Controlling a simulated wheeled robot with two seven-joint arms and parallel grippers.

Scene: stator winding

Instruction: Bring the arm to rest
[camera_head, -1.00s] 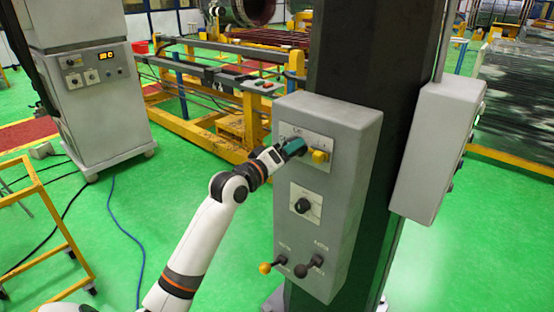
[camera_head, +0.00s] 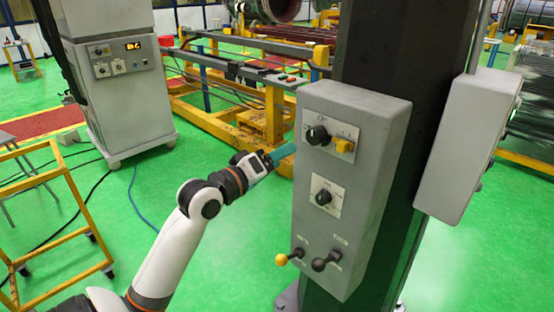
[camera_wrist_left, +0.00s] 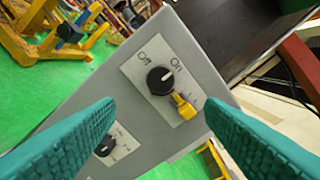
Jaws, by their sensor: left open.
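My left gripper (camera_head: 284,152) is open and empty, just left of the grey control box (camera_head: 322,232) and apart from it. Its two teal fingers frame the box's upper panel in the left wrist view (camera_wrist_left: 160,130). The panel carries a black rotary knob (camera_head: 317,135) and a yellow knob (camera_head: 344,146). The black knob (camera_wrist_left: 160,80) sits between On and Off labels in the wrist view, with the yellow knob (camera_wrist_left: 183,106) below it. My left arm reaches in from the lower left. My right gripper is not in view.
A lower black knob (camera_head: 323,197) and two levers, one yellow-tipped (camera_head: 282,259) and one black (camera_head: 319,264), stick out of the box. The box is on a dark column (camera_head: 385,60). A second grey box (camera_head: 465,150) is at right.

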